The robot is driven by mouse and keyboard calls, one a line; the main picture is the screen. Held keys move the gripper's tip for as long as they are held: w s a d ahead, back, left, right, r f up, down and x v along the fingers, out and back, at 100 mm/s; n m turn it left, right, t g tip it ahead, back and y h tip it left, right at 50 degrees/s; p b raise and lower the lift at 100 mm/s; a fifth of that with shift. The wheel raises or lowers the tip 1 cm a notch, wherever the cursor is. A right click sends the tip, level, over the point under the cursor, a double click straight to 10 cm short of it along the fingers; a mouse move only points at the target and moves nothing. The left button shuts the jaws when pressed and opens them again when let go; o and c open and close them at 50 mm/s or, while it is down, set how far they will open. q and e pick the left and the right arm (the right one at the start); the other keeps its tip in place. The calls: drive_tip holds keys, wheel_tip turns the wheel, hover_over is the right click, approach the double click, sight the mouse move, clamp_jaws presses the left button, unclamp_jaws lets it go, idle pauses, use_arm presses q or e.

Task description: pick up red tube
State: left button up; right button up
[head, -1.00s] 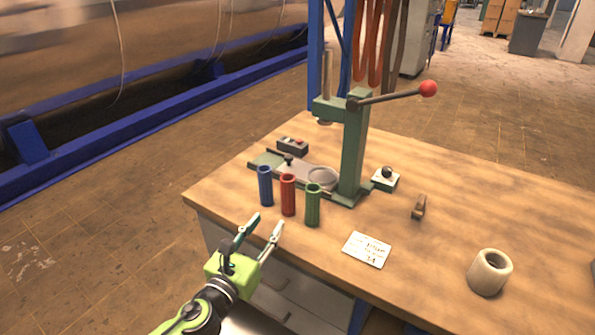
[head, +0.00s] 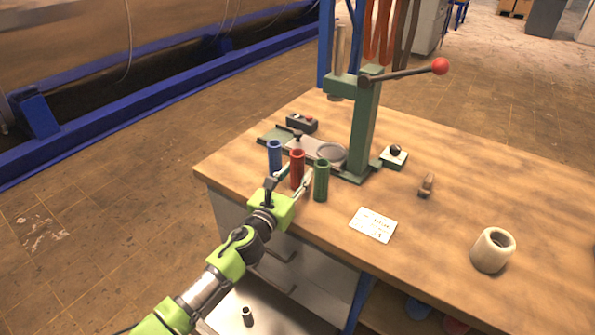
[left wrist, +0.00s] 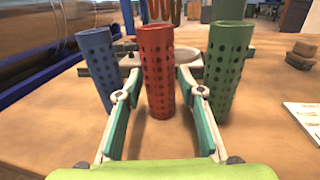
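The red tube (head: 297,168) stands upright on the workbench between the blue tube (head: 274,157) and the green tube (head: 321,181). My left gripper (head: 291,176) is open at the red tube. In the left wrist view the red tube (left wrist: 157,72) stands between the two spread fingers (left wrist: 160,115), with a gap visible on each side. The blue tube (left wrist: 99,68) is just outside the left finger, and the green tube (left wrist: 228,70) is just outside the right finger. My right gripper is not in view.
A green press (head: 362,125) with a red-knobbed lever stands behind the tubes. A white card (head: 373,225), a small brown block (head: 426,185) and a cream cylinder (head: 492,250) lie to the right. The bench's front edge is just below the gripper.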

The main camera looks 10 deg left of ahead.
use_arm(q)
drive_tip(key=shift+w+d, duration=0.15)
drive_tip(key=shift+w, duration=0.45)
drive_tip(key=shift+r, duration=0.1)
drive_tip(key=c, duration=0.8)
